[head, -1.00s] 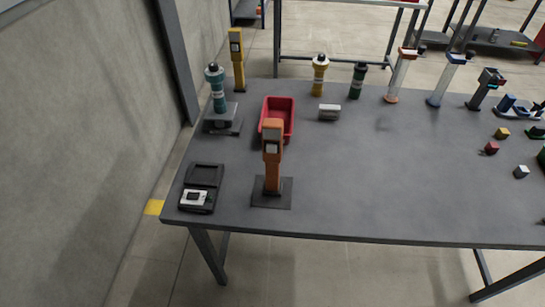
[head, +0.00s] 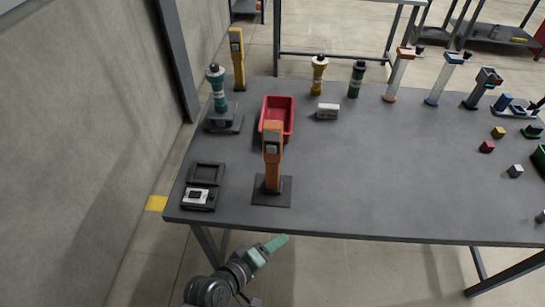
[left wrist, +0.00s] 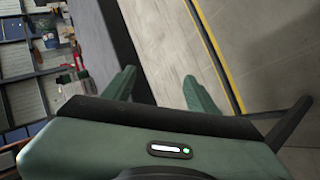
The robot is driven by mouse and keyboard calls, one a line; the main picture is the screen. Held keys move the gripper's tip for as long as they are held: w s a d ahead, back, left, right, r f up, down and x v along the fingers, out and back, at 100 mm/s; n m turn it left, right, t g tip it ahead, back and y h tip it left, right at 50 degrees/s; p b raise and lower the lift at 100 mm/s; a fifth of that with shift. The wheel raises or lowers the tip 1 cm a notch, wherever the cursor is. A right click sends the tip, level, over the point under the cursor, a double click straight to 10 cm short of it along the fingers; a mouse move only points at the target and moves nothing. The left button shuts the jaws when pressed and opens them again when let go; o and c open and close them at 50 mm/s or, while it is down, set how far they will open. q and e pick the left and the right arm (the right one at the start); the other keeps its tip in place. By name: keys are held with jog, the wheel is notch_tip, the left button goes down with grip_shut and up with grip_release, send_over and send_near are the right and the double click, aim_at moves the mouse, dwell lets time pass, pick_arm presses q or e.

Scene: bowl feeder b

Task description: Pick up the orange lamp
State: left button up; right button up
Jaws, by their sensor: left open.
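A small amber-orange lamp (head: 318,75) with a dark cap stands upright near the back edge of the table. Beside it on the right stands a green lamp (head: 357,79). A teal lamp (head: 217,88) stands on a dark device at the back left. My left gripper (head: 276,243) is in front of the table's front edge, well apart from the lamps. Its green fingers are spread and empty in the left wrist view (left wrist: 160,88). No lamp can be made out there. My right gripper is not in view.
An orange post (head: 273,155) on a black base stands near the front edge, before a red bin (head: 289,105). A white-grey block (head: 327,112) lies in front of the amber lamp. A black device (head: 201,186) sits front left. The table's middle (head: 390,170) is clear.

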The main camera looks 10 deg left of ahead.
aim_at(272, 168)
pick_arm(q)
jog(key=w+d+r+n+t+y, duration=0.1)
jog(key=w+r+n+t, duration=0.25)
jog(key=r+n, duration=0.4)
jog(key=w+d+r+n+t, duration=0.1)
jog(key=w+r+n+t, duration=0.25)
jog(key=r+n, duration=0.45)
jog(key=w+a+n+y+p, duration=0.1)
jog(key=w+n+y, duration=0.1)
jog(key=n, duration=0.2)
jog(key=w+a+f+n+t+y+p, duration=0.1)
jog(key=w+n+y, duration=0.1)
jog(key=w+n, duration=0.1)
jog(key=w+a+n+y+p, duration=0.1)
jog(key=w+n, duration=0.2)
jog(key=n, duration=0.2)
jog(key=shift+a+f+t+y, duration=0.15)
jog(key=shift+a+t+y, duration=0.15)
jog(key=shift+t+y, duration=0.1)
jog(key=shift+w+f, duration=0.1)
jog(key=shift+w, duration=0.15)
grip_shut()
